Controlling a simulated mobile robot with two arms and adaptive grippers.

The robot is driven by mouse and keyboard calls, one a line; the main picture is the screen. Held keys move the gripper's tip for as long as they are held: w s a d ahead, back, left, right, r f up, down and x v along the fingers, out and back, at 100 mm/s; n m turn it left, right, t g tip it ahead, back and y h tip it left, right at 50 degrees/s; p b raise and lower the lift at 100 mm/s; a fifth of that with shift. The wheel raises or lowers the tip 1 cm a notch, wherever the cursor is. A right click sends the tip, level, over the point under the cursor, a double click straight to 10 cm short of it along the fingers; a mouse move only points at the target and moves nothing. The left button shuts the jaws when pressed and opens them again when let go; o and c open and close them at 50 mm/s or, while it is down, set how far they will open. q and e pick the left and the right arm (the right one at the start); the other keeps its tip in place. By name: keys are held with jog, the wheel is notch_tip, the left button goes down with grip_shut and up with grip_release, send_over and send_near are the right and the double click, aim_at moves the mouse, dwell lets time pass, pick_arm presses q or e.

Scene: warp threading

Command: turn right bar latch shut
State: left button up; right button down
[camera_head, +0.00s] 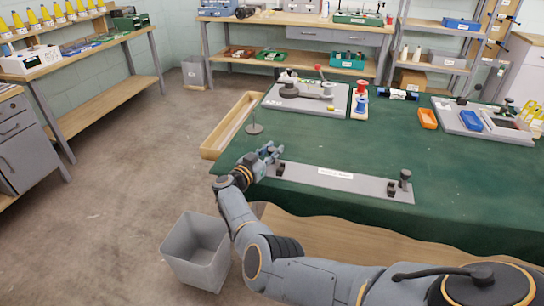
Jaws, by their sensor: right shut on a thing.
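A long grey plate (335,183) with a white label lies near the front edge of the green table. At its right end stands a dark knob on a post (405,176), beside a small black bracket (391,189). At its left end is a similar black bracket (280,168). My right gripper (270,152) is at that left end, shut on the bar latch there. The gripper's fingers hide most of that latch, so its angle cannot be told. No threads can be made out on the plate. My left gripper is not in view.
A wooden tray (232,124) runs along the table's left edge, with a small stand (254,128) near it. A grey bin (197,250) stands on the floor below. Farther back are a board with a red-knobbed lever (308,97) and an orange bin (428,118). The middle is clear.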

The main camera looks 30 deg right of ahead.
aim_at(272, 149)
dwell(0.4)
jog(key=c, duration=1)
grip_release()
jog(key=shift+c, duration=0.2)
notch_tip(272, 149, up, 10)
